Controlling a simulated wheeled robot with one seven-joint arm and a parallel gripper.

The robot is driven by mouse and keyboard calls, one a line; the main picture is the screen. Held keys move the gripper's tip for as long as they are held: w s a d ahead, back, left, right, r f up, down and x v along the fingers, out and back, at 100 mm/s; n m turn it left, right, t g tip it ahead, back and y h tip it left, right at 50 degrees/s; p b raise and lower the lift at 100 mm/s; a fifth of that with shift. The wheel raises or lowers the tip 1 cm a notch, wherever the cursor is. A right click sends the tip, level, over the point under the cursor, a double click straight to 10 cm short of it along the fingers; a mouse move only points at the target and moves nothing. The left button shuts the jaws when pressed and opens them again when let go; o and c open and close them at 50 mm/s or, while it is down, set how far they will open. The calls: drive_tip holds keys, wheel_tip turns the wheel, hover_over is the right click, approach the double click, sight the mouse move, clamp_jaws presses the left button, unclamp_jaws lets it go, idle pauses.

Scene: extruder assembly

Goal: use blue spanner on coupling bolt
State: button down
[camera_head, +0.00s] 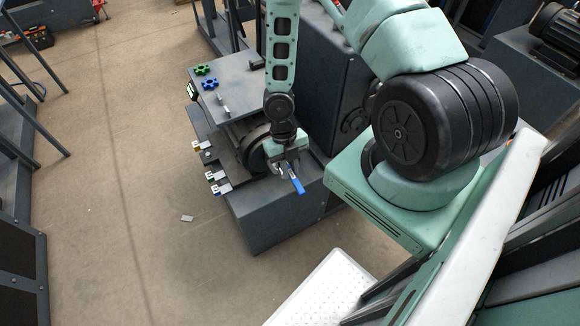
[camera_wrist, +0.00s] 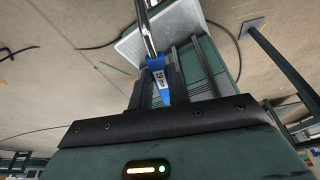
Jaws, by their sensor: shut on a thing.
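My gripper (camera_head: 285,165) is low at the front side of the dark extruder machine (camera_head: 270,215), beside its round black coupling part (camera_head: 255,150). It is shut on the blue spanner (camera_head: 298,186), whose blue handle end sticks out below the jaws in the head view. In the wrist view, the spanner's blue part (camera_wrist: 158,80) lies between the two dark fingers (camera_wrist: 158,92), and its silver shaft runs to the top edge. The spanner's working end is out of that picture. I cannot make out the coupling bolt; the arm and gripper cover part of the coupling.
A white perforated tray (camera_head: 325,290) is at the bottom. The floor to the left is mostly clear.

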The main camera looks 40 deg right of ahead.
drive_tip(key=shift+r+p, duration=0.7)
drive_tip(key=shift+p, duration=0.1)
wheel_tip(320, 180, up, 5)
drive_tip(key=p, duration=0.4)
drive_tip(key=shift+p, duration=0.4)
drive_tip(key=shift+f, duration=0.1)
